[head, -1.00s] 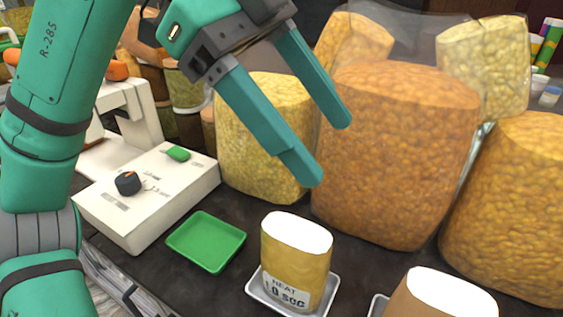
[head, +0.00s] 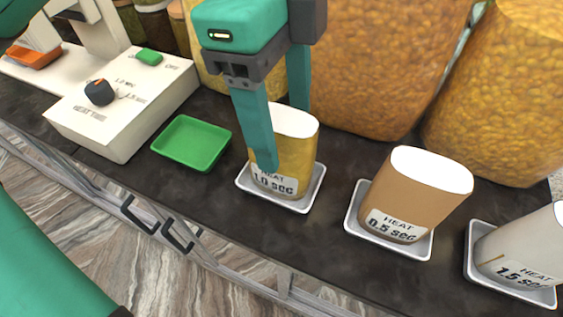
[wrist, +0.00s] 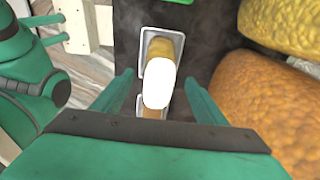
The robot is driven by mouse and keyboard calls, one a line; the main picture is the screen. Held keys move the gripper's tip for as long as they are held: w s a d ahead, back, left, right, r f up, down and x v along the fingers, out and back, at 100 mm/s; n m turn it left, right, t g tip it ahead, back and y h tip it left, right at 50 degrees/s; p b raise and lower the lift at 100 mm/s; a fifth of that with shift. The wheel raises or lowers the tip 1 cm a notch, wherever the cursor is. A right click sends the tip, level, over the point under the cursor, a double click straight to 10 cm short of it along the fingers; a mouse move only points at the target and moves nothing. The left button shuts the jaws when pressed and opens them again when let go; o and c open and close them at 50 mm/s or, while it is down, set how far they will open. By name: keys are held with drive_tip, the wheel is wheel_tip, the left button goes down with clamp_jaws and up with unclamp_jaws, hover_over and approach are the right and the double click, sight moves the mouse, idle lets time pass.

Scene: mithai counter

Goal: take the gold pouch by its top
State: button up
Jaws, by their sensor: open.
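The gold pouch (head: 296,150) stands upright on a small silver tray (head: 312,200), with a white top and a label reading HEAT 1.0 sec. In the wrist view its white top (wrist: 160,82) lies between and slightly beyond my fingertips. My gripper (head: 284,135) is open, its fingers pointing down. In the head view one finger passes in front of the pouch and hides part of it; the other shows behind its top. In the wrist view my fingers (wrist: 160,85) are spread either side of the pouch, with gaps. I see no contact.
A brown pouch (head: 415,192) labelled 0.5 sec and a white pouch (head: 525,250) labelled 1.5 sec stand on trays to the right. A green dish (head: 192,143) and a white heat-time box (head: 122,104) are left. Large snack-filled bags (head: 385,65) stand behind.

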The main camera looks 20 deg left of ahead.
sight(282, 140)
drive_tip(key=shift+s+d+f, duration=0.15)
drive_tip(key=shift+f, duration=2.5)
drive_tip(key=c, duration=1.2)
drive_tip(key=shift+o, duration=0.2)
